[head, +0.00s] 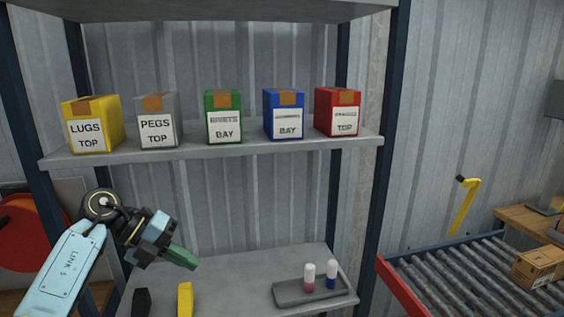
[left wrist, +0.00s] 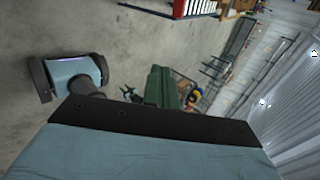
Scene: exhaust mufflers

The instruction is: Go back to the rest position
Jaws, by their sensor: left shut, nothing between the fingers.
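My left gripper (head: 183,258) reaches in from the lower left in the head view, in front of the shelf rack. Its green fingers are shut with nothing between them and point down to the right. It is apart from the shelf boards and boxes. In the left wrist view the green fingers (left wrist: 162,88) show closed together, with open floor beyond. My right gripper is not in view.
Yellow (head: 103,140), grey (head: 171,140), green (head: 222,110), blue (head: 283,112) and red (head: 337,112) boxes stand on the upper shelf (head: 210,150). The lower shelf holds a grey tray (head: 290,293) with two small capped bottles. A roller conveyor (head: 450,275) stands at right.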

